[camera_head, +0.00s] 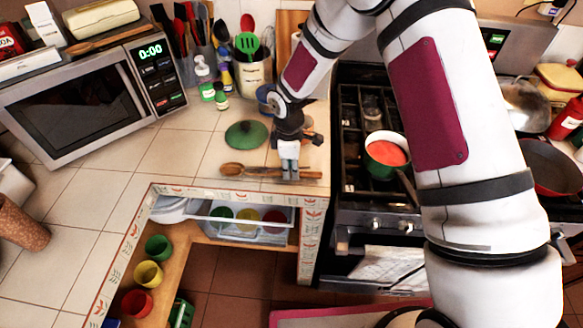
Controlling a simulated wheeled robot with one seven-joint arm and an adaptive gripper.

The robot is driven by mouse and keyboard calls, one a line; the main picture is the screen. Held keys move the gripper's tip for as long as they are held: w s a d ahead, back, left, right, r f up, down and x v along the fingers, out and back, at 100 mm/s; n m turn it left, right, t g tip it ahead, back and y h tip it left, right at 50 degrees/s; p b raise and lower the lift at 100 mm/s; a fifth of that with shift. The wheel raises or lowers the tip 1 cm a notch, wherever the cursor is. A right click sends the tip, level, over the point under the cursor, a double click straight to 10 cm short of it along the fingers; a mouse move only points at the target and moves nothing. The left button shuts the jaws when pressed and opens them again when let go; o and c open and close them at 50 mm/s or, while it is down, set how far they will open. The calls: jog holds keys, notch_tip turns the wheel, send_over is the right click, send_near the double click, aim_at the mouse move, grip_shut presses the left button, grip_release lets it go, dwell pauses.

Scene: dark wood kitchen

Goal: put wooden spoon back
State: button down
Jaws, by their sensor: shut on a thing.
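A wooden spoon (258,171) is held level near the front edge of the tiled counter, its bowl to the left and its handle to the right. My gripper (288,172) points down and is shut on the spoon's handle. I cannot tell whether the spoon still touches the counter. A cream utensil crock (254,80) with several utensils, including a green slotted one, stands at the back of the counter. A second wooden spoon-like utensil (112,38) lies on top of the microwave.
A green lid (246,134) lies just behind the spoon. Small bottles (206,84) stand left of the crock, beside the microwave (95,95). The stove (375,190) with a pot of red food (386,152) is at right. Free tiles (130,165) lie left of the spoon.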

jog(key=shift+f, duration=0.1)
jog(key=c, duration=1.5)
grip_release()
jog(key=r+b, duration=0.1)
jog(key=r, duration=1.1)
jog(key=shift+a+r+b, duration=0.2)
jog(key=shift+b, duration=0.15)
jog(key=s+d+r+m+t, duration=0.1)
jog(key=s+d+r+m, duration=0.35)
jog(key=r, duration=0.45)
jog(key=s+d+r+m+t, duration=0.2)
jog(key=s+d+r+m, duration=0.15)
jog(key=d+r, duration=0.35)
jog(key=s+d+r+m+t, duration=0.1)
jog(key=s+r+m, duration=0.1)
jog(key=s, duration=0.3)
jog(key=s+d+r+m, duration=0.2)
jog(key=s+r+m, duration=0.1)
jog(key=s, duration=0.3)
jog(key=s+d+r+m+t, duration=0.1)
jog(key=s+d+r+m, duration=0.1)
jog(key=s, duration=0.3)
jog(key=shift+s+d+r+m+t, duration=0.1)
jog(key=shift+s+r+m+t, duration=0.25)
jog(key=shift+m, duration=0.35)
